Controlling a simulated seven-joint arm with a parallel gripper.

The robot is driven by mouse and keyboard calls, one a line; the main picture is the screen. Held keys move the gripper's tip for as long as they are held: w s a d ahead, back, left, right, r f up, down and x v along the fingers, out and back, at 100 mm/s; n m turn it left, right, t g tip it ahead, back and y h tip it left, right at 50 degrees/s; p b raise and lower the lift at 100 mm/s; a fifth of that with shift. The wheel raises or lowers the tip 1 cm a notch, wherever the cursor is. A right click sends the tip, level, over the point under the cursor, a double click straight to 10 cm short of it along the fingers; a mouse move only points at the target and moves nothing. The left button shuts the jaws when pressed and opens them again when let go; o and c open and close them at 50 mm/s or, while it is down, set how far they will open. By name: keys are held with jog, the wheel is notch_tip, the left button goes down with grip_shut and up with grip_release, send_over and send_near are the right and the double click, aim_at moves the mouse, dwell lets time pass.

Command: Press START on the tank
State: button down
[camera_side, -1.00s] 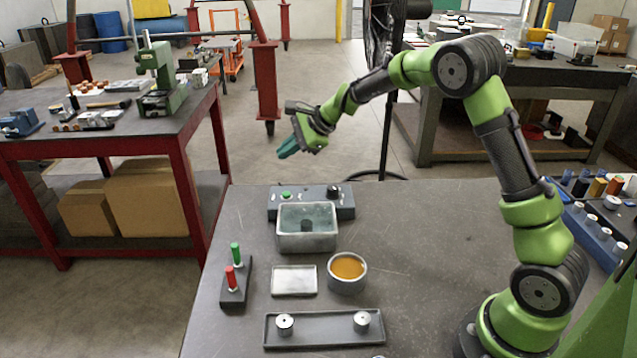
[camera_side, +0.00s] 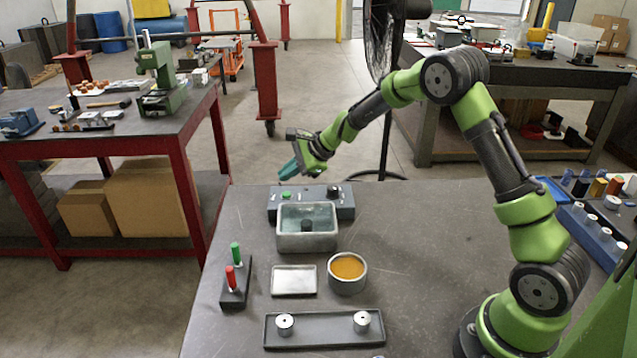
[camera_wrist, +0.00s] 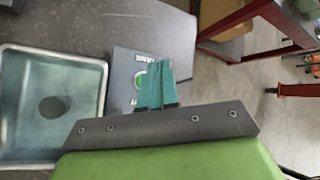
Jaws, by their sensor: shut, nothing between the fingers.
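The tank (camera_side: 307,240) is a grey open box of bluish liquid with a dark round thing in it; it also shows at the left of the wrist view (camera_wrist: 105,78). A dark control box (camera_side: 312,201) stands behind it, with a green button (camera_side: 286,194) on its left and a black knob (camera_side: 333,191) on its right. My gripper (camera_side: 285,175) is shut and empty, with teal fingers pointing down, a little above the green button in the side view. In the wrist view my fingers (camera_wrist: 155,65) partly cover the green button (camera_wrist: 140,80) and its label.
In front of the tank are a flat tray (camera_side: 294,281), a round pot of amber liquid (camera_side: 347,273) and a long tray with two metal pieces (camera_side: 324,341). A stand with green and red handles (camera_side: 235,290) is at left. The table's right middle is clear.

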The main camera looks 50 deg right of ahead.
aim_at(290, 195)
jog(key=shift+f, duration=1.25)
jog(key=shift+f, duration=0.1)
dwell(1.1)
jog(key=shift+f, duration=0.35)
jog(key=shift+f, duration=0.3)
dwell(0.5)
jog(key=shift+r, duration=0.75)
jog(key=shift+r, duration=2.5)
